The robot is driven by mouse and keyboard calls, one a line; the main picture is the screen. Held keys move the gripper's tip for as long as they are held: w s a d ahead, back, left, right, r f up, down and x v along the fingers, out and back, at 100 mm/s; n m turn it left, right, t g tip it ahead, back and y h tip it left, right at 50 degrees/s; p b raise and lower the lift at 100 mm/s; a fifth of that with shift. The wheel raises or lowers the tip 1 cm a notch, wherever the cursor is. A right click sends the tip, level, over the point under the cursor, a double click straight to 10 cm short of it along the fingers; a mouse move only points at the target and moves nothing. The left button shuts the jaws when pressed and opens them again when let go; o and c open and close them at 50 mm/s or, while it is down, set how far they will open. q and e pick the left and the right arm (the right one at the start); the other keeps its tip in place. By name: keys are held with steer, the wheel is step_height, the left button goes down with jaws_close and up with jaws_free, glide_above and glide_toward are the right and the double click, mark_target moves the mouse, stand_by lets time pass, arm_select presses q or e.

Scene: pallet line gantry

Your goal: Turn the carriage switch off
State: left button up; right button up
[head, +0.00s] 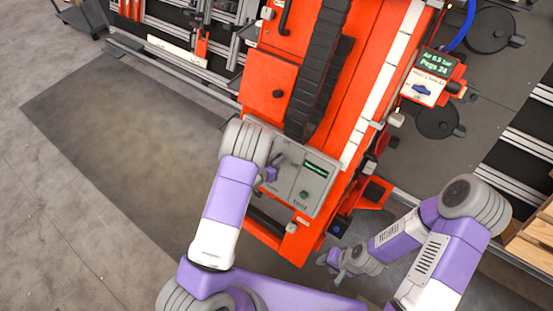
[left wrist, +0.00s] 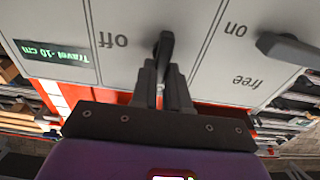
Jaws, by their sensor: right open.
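The grey control panel (head: 322,187) sits on the orange gantry, with a small green-text display. In the left wrist view it appears upside down, with a black switch lever (left wrist: 165,44) beside the word "off" and a second dark lever (left wrist: 287,48) near "free" and "on". My left gripper (head: 270,174) is at the panel. Its fingers in the left wrist view (left wrist: 161,72) are close together, with the end of the first lever between their tips. My right gripper (head: 333,262) is open and empty, low in front of the gantry, away from the panel.
The orange gantry beam (head: 373,60) carries a black cable chain (head: 318,75). A box with a blue knob and a pressure display (head: 436,63) stands right of the beam. Wooden crates (head: 535,240) are at the right edge. The floor at left is clear.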

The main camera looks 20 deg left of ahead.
arm_select(q)
jaws_close()
steer(key=n, duration=0.1)
steer(key=n+b, duration=0.1)
steer(key=n, duration=0.1)
steer(key=n+b, duration=0.1)
steer(key=n, duration=0.1)
steer(key=shift+a+f+y, duration=0.15)
steer(key=shift+a+y, duration=0.15)
steer(key=n+b, duration=0.1)
steer(key=n, duration=0.1)
steer(key=n+b, duration=0.2)
steer(key=n, duration=0.1)
steer(key=shift+a+f+n+y, duration=0.2)
steer(key=shift+n+y, duration=0.1)
steer(key=n+b, duration=0.1)
steer(key=n, duration=0.3)
steer(key=shift+a+f+n+b, duration=0.1)
steer(key=shift+f+n+b, duration=0.1)
steer(key=shift+n+b, duration=0.15)
steer(key=shift+s+n+g+b, duration=0.15)
steer(key=shift+n+g+b, duration=0.25)
steer(key=shift+n, duration=1.25)
steer(key=shift+f, duration=0.1)
steer(key=o, duration=0.7)
jaws_free()
